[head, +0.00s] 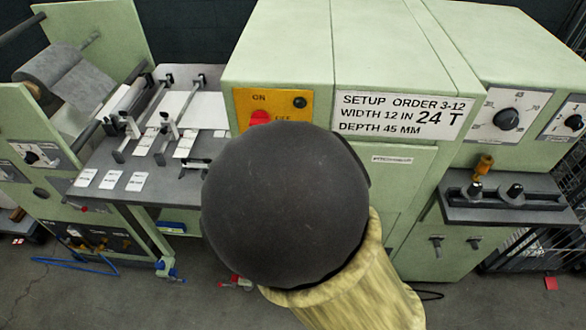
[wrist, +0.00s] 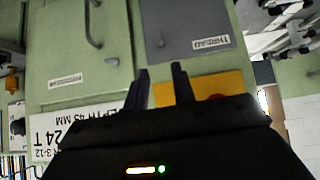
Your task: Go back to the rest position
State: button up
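My gripper (wrist: 161,72) shows in the wrist view, with two dark fingers standing apart and nothing between them. Behind the fingers are the green machine's front and its yellow switch panel, seen upside down. The fingers look clear of the panel, but the distance is hard to judge. In the head view my arm's dark round joint and tan sleeve fill the lower middle, and the gripper itself is hidden there. The machine (head: 285,45) stands behind my arm. Its yellow panel (head: 289,98) carries a red knob (head: 260,117), partly covered by my arm.
A setup label (head: 400,115) and dials (head: 507,118) are on the machine's right. A dark ledge with knobs (head: 515,200) sticks out below. At left are a grey feed table (head: 105,165) and a roll (head: 65,75).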

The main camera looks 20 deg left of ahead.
jog(key=shift+v, duration=0.9)
jog(key=s+d+m+g+h, duration=0.1)
jog(key=s+d+g, duration=0.2)
jog(key=d, duration=1.2)
jog(key=s+d+m+g+h, duration=0.1)
jog(key=s+d+g, duration=0.2)
jog(key=d, duration=1.3)
jog(key=s, duration=0.2)
jog(key=shift+s+m, duration=0.35)
jog(key=shift+m, duration=0.05)
jog(key=shift+d, duration=0.1)
